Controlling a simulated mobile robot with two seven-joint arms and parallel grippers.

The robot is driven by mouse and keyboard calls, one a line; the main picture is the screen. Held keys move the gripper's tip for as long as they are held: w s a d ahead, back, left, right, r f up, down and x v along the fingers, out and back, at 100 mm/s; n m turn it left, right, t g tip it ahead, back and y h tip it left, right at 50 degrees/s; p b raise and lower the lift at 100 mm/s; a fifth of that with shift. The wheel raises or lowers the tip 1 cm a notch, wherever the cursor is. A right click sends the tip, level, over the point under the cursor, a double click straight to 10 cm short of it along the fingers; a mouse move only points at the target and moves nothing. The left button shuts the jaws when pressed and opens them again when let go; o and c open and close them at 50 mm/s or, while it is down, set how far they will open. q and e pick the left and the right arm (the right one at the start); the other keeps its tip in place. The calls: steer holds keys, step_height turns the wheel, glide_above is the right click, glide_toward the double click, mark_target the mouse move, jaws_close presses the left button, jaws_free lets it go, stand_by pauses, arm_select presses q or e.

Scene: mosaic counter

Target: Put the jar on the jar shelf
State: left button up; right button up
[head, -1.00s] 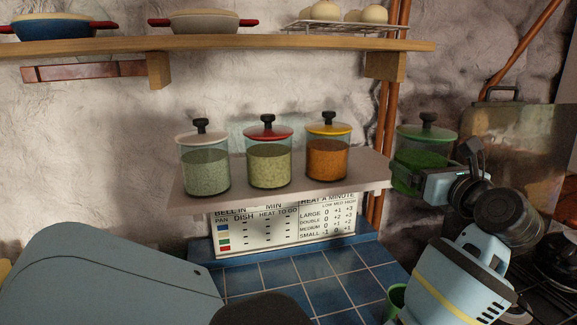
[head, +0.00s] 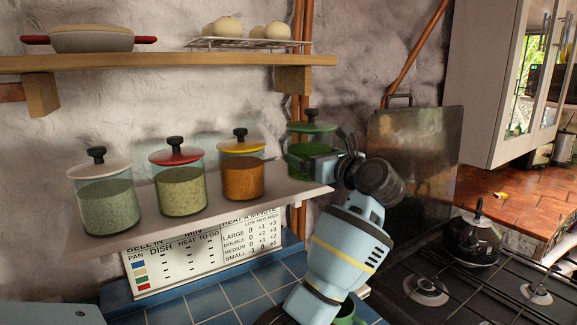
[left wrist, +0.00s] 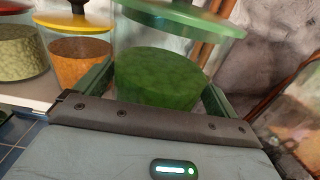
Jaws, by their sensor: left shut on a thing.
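The green-lidded jar (head: 308,143) with green contents is at the right end of the jar shelf (head: 150,228). My left gripper (head: 318,165) is shut around it. In the left wrist view the jar (left wrist: 160,80) stands between the two fingers (left wrist: 158,95), roughly upright. Three jars stand in a row on the shelf: white-lidded (head: 105,205), red-lidded (head: 181,190) and yellow-lidded (head: 243,177). The held jar is to the right of the yellow-lidded one. My gripper hides its base, so I cannot tell whether it touches the shelf. My right gripper does not show.
A wooden shelf (head: 180,61) with a pan (head: 92,39) and a wire rack of round buns (head: 250,43) is above. Copper pipes (head: 298,100) run behind. A gas stove (head: 470,285) with a kettle (head: 478,238) is at the right. A printed chart (head: 205,255) hangs below the jar shelf.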

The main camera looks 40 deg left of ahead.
arm_select(q)
steer(key=x, duration=0.6)
steer(key=shift+w+f, duration=0.15)
steer(key=shift+w, duration=0.15)
steer(key=shift+w+a+f, duration=0.15)
steer(key=shift+a, duration=0.2)
steer(key=shift+w+a+b, duration=0.1)
steer(key=shift+a+b, duration=0.05)
steer(key=shift+b, duration=0.15)
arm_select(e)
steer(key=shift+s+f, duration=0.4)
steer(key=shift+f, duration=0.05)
arm_select(q)
steer(key=shift+a, duration=0.1)
steer(key=shift+w+a, duration=0.1)
steer(key=shift+a, duration=0.15)
steer(key=f, duration=0.1)
steer(key=f+b, duration=0.1)
steer(key=f, duration=0.1)
steer(key=shift+w+a+f, duration=0.15)
steer(key=shift+a, duration=0.2)
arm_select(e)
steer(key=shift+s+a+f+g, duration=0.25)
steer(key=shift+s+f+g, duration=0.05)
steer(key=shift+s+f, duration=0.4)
arm_select(q)
steer(key=shift+d+f, duration=0.1)
steer(key=shift+f, duration=0.15)
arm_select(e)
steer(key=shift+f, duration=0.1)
